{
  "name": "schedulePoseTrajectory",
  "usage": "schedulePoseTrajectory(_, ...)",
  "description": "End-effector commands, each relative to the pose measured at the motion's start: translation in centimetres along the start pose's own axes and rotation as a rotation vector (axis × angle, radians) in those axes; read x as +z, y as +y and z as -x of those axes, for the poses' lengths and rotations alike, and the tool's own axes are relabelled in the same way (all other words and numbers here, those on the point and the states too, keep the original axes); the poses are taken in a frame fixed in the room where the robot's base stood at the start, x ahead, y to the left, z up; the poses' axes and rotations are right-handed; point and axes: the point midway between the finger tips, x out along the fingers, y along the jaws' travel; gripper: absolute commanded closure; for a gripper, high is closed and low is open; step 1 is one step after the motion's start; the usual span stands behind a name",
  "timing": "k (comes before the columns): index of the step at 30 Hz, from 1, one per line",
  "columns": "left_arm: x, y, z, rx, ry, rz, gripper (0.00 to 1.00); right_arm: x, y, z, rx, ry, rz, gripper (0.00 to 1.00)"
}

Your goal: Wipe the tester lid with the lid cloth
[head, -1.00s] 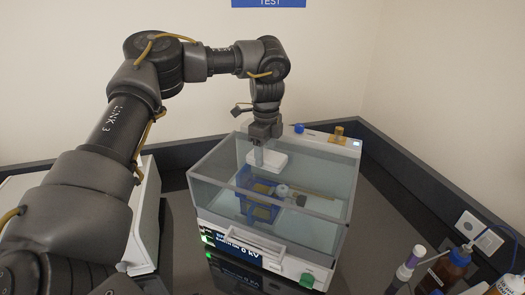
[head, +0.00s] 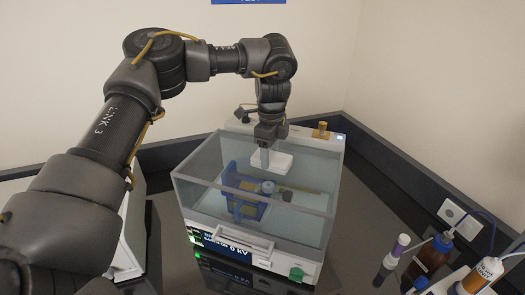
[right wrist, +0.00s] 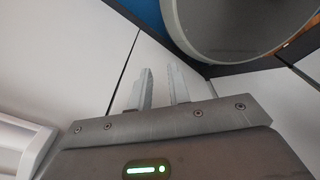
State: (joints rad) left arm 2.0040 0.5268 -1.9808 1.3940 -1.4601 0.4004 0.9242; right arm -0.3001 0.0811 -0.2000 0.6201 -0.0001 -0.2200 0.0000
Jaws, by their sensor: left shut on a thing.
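The tester (head: 243,262) is a white box with a clear lid (head: 200,169), which is down over its chamber. My left gripper (head: 265,158) points down over the back part of the lid. It is shut on a white pad, the lid cloth (head: 280,164). The cloth appears to lie flat on the lid's top; exact contact is hard to tell. A blue frame and cell parts (head: 245,205) show through the lid. In the right wrist view my right gripper (right wrist: 162,85) has its two fingers apart with nothing between them.
A white box (head: 131,240) stands left of the tester.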

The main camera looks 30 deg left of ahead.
Motion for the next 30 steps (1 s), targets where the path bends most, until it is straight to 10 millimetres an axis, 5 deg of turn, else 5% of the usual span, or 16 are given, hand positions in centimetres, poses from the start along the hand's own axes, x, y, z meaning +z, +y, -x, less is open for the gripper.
schedulePoseTrajectory(30, -4.3, -0.3, 0.0, 0.001, 0.000, -0.001, 0.64, -0.1, -0.2, 0.0, -0.003, 0.001, -0.001, 0.81)
